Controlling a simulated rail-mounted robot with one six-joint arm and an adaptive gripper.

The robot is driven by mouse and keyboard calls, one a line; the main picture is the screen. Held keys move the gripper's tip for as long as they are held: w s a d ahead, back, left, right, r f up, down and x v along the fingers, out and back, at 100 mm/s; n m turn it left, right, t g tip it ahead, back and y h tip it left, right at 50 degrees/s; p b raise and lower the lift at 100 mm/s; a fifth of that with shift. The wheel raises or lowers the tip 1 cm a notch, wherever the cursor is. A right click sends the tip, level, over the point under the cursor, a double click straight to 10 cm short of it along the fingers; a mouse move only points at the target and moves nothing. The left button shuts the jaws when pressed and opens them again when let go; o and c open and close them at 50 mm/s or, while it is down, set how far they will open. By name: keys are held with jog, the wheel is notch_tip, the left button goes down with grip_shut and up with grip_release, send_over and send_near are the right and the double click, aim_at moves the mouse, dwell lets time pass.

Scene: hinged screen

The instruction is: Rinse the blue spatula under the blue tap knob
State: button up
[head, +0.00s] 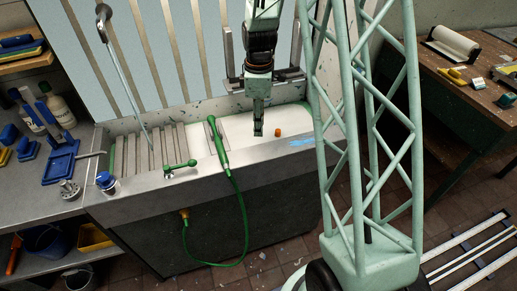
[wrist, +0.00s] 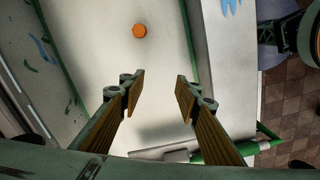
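My gripper (head: 258,130) hangs over the white sink basin (head: 238,130). In the wrist view my gripper (wrist: 160,88) is open, with nothing between its wood-coloured finger pads. A blue-topped tap knob (head: 106,181) stands on the sink's front ledge at the left. A chrome tap spout (head: 103,12) rises high at the back left on a long pipe. Several blue tools lie on the left counter and the shelf above it; I cannot tell which, if any, is the blue spatula.
An orange round thing (head: 278,132) lies in the basin, also in the wrist view (wrist: 139,31). A green spray handle (head: 217,143) with a hose and a green lever (head: 180,168) are at the front ledge. Bottles (head: 60,108) and a blue tray (head: 60,162) crowd the left counter (head: 20,195).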

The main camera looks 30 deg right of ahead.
jog(key=shift+f+b, duration=0.3)
jog(key=shift+f, duration=1.85)
jog(key=shift+f, duration=0.1)
jog(key=shift+s+a+f+b, duration=0.1)
jog(key=shift+f+b, duration=0.15)
jog(key=shift+f, duration=0.5)
jog(key=shift+s+a+f+b, duration=0.1)
jog(key=shift+f+b, duration=0.15)
jog(key=shift+f, duration=1.5)
jog(key=shift+c, duration=0.7)
jog(key=c, duration=0.8)
jog(key=shift+r, duration=0.2)
jog(key=shift+c, duration=0.2)
notch_tip(320, 180, up, 10)
jog(key=p, duration=0.1)
jog(key=shift+f+p, duration=0.15)
jog(key=shift+p, duration=0.15)
jog(key=shift+d, duration=0.2)
